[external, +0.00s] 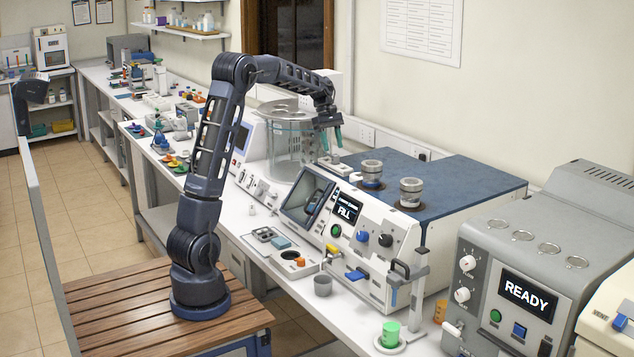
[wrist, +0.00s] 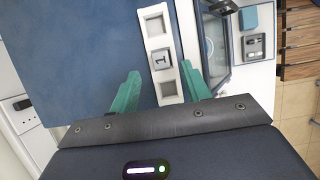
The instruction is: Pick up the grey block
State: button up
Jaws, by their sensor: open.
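The grey block (wrist: 161,59), marked "1", sits in the middle pocket of a narrow white holder (wrist: 153,27) in the wrist view. The holder's other two pockets look empty. In the external view the holder (external: 336,167) lies on the blue top of the white machine, and I cannot make the block out clearly there. My gripper (wrist: 160,82) is open and empty, its green fingers spread either side of the holder. In the external view my gripper (external: 331,139) hangs above the holder, apart from it.
A glass vessel (external: 285,150) with a metal lid stands close left of my gripper. Two metal cups (external: 372,172) (external: 410,191) stand on the blue top (external: 460,185) to the right. The back of the blue top is clear.

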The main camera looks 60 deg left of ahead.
aim_at(335, 161)
jog(key=x, duration=0.4)
jog(key=shift+s+d+f, duration=0.1)
jog(key=shift+d+f, duration=0.05)
jog(key=shift+f, duration=0.15)
grip_shut()
jog(key=shift+r, duration=0.2)
